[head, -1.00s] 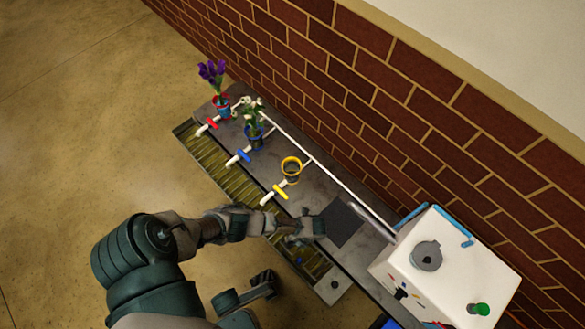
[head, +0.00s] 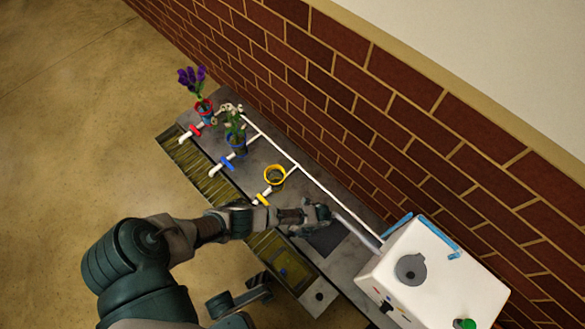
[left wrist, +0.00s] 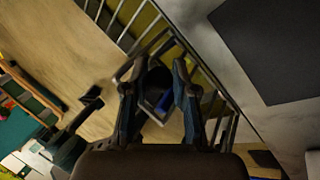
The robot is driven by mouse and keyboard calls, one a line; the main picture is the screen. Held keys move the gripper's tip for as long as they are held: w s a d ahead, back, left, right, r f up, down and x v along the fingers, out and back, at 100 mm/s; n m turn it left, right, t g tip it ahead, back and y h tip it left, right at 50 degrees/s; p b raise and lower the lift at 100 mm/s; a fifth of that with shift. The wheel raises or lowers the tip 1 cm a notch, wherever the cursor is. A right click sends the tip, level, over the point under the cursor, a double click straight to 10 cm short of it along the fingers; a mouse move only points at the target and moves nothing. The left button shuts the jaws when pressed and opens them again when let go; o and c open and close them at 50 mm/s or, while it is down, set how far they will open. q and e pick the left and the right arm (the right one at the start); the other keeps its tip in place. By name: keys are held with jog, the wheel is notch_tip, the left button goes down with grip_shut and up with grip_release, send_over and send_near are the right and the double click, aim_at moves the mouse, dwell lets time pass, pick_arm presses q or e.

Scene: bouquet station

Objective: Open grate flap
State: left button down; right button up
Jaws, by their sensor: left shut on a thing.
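The slatted grate (head: 203,175) runs along the front of the grey counter. Near its lower end a yellowish recess (head: 291,270) shows without slats over it. My left gripper (head: 318,214) is above the counter edge by the dark square. In the left wrist view my left gripper (left wrist: 158,92) is shut on a thin metal frame, which looks like the grate flap (left wrist: 147,50). The flap's bars stand out tilted from the grate. A dark and blue shape shows behind the fingers; I cannot tell what it is. My right gripper is not clearly seen.
Purple flowers in a red-rimmed pot (head: 204,111), white flowers in a blue pot (head: 237,141) and an empty yellow-rimmed pot (head: 274,176) stand on the counter (head: 347,264). White pipes with coloured valves run beside them. A white box (head: 430,275) stands at the right by the brick wall.

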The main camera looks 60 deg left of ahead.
pick_arm(q)
jog(key=shift+w+d+f, duration=0.2)
jog(key=shift+w+d, duration=0.2)
jog(key=shift+d, duration=0.1)
jog(key=shift+w, duration=0.1)
jog(key=c, duration=0.9)
grip_release()
jog(key=shift+c, duration=0.2)
jog(key=shift+a, duration=0.15)
jog(key=v, duration=1.2)
